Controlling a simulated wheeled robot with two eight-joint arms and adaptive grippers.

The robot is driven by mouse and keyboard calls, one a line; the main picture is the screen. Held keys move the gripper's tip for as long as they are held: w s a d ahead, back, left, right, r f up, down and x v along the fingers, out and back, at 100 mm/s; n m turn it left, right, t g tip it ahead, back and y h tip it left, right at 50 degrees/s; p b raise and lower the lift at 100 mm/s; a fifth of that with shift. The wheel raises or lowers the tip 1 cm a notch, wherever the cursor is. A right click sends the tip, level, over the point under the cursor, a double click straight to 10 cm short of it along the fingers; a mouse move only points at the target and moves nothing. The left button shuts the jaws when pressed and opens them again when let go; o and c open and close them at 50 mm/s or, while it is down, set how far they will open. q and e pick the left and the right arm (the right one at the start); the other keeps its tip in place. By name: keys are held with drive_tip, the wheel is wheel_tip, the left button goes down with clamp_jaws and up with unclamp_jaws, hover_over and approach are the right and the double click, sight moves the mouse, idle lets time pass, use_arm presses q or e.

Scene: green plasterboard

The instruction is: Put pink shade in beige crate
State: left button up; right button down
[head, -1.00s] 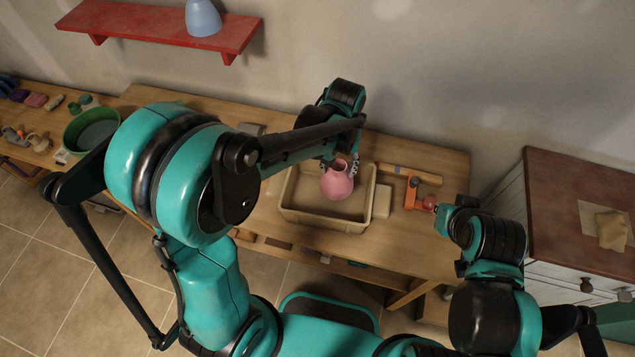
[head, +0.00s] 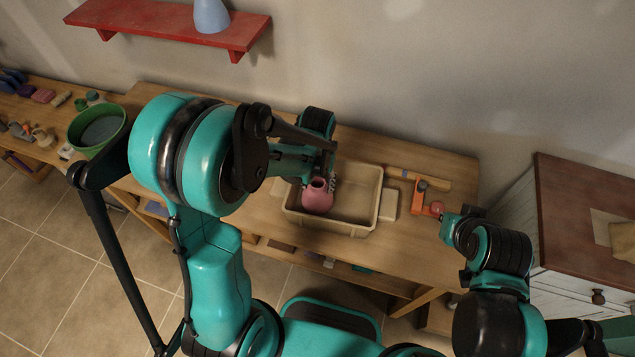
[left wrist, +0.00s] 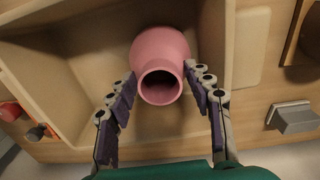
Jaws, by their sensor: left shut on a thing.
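The pink shade (head: 318,196) is a rounded vase-like piece with an open neck. In the head view it is at the left part of the beige crate (head: 362,228), within its outline. My left gripper (head: 327,182) is shut on it; in the left wrist view the fingers (left wrist: 160,88) sit on both sides of the shade (left wrist: 160,62), with its neck toward the camera. The crate's wall shows around it in the left wrist view (left wrist: 213,45). I cannot tell whether the shade touches the crate's floor. My right gripper (head: 448,224) is at the right, beside an orange tool; its jaws are unclear.
The crate stands on a wooden workbench (head: 415,256). An orange clamp-like tool (head: 419,195) and a wooden strip (head: 425,179) lie right of it. A green basin (head: 97,129) is at the far left. A red shelf (head: 170,25) hangs above, and a cabinet (head: 580,210) stands right.

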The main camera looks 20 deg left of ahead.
use_arm(q)
drive_tip(key=shift+f, duration=0.1)
drive_tip(key=o, duration=1.3)
drive_tip(key=shift+c, duration=0.2)
wheel_tip(320, 180, up, 11)
drive_tip(key=p, duration=0.3)
drive_tip(key=s+a+r+t, duration=0.4)
drive_tip(key=s+r+t, duration=0.3)
drive_tip(key=s, duration=0.3)
drive_tip(key=shift+s+r, duration=0.2)
drive_tip(key=shift+r, duration=0.4)
